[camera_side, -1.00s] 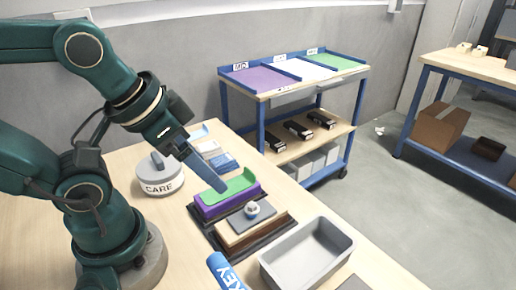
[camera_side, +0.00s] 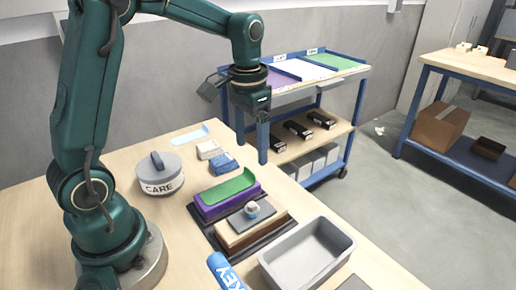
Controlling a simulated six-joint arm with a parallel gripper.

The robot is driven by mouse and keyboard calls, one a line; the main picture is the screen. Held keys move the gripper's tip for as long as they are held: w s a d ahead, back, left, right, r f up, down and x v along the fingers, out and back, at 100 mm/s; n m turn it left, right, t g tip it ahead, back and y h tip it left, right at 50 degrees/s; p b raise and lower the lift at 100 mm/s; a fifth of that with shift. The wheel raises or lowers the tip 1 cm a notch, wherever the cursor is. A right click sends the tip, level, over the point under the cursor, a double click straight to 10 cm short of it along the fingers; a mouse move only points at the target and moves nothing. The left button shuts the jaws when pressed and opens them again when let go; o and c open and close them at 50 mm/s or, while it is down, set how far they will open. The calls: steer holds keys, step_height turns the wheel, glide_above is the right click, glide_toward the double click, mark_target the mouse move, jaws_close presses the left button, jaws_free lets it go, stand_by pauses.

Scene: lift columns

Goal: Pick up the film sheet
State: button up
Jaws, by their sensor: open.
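A thin pale-blue sheet with a curled right end (camera_side: 190,135), which looks like the film sheet, lies flat on the table near its back edge. My gripper (camera_side: 252,150) points straight down with its two blue fingers apart and nothing between them. It appears raised above the table, to the right of the sheet in the picture and not touching it. The fingers overlap the blue cart in the view, so their exact height and depth are hard to judge.
A grey CARE weight (camera_side: 160,178), small white (camera_side: 208,149) and blue (camera_side: 224,164) blocks, and stacks with a green piece (camera_side: 229,187) and a knobbed grey plate (camera_side: 240,222) stand on the table. A grey bin (camera_side: 333,240) is in front. A blue cart (camera_side: 352,115) stands behind.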

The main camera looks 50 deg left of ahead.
mark_target(249, 171)
steer(key=shift+s+a+f, duration=0.15)
steer(key=shift+f, duration=2.9)
steer(key=c, duration=1.2)
